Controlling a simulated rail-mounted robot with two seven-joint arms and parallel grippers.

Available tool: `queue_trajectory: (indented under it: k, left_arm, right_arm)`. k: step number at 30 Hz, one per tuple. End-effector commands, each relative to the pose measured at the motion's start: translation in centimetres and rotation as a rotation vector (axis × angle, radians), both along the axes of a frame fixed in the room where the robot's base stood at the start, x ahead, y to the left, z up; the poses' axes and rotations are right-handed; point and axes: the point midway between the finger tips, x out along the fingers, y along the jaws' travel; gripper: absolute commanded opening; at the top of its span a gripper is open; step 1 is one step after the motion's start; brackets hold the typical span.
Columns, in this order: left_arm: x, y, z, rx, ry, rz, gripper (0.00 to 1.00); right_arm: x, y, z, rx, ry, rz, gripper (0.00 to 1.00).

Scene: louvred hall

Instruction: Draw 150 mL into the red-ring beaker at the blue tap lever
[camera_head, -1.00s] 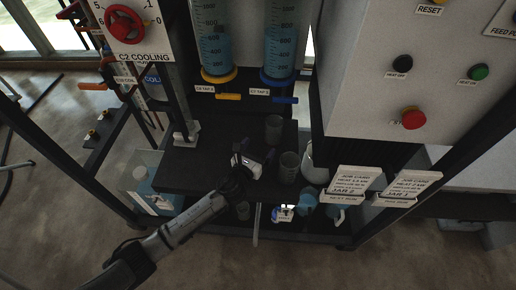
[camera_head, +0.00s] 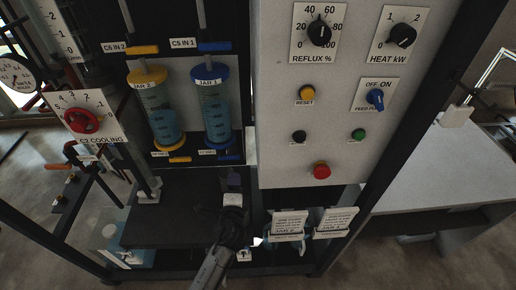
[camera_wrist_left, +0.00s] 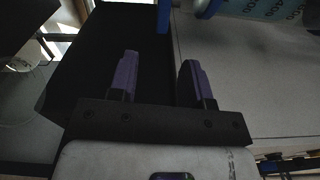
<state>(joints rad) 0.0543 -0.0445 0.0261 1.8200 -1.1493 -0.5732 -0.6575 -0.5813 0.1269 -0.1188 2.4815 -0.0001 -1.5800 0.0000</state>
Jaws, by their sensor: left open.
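The blue tap lever (camera_head: 230,157) sits below the blue-capped jar 1 (camera_head: 213,112) in the head view. A blue bar, seemingly this lever, shows at the top of the left wrist view (camera_wrist_left: 163,16). My left gripper (camera_head: 233,183) is just below the lever, over the dark shelf, apart from the lever. In the left wrist view its two purple-lined fingers (camera_wrist_left: 158,78) are open with nothing between them. I cannot make out the red-ring beaker in either current view. My right gripper is not in view.
The yellow-capped jar 2 (camera_head: 162,112) and its yellow tap lever (camera_head: 180,159) are to the left. The dark shelf (camera_head: 165,210) looks clear left of my gripper. Job cards (camera_head: 288,224) stand at right, below the grey control panel (camera_head: 285,150).

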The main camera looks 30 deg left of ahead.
Motion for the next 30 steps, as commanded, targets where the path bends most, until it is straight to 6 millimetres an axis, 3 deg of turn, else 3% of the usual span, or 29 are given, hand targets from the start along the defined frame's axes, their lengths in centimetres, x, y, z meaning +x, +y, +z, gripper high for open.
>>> queue_trajectory:
  k: [3, 8, 30]
  left_arm:
    - [-0.9, 0.9, 0.6, -0.074, -0.031, 0.042, 0.45]
    - [-0.6, 1.6, 0.5, -0.100, -0.045, 0.057, 0.45]
    - [6.3, 6.2, 0.4, -0.096, -0.044, 0.055, 0.45]
  right_arm:
    - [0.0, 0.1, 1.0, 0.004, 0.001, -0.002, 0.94]
    - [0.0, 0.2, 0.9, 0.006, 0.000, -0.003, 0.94]
    - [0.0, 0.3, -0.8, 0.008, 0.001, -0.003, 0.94]
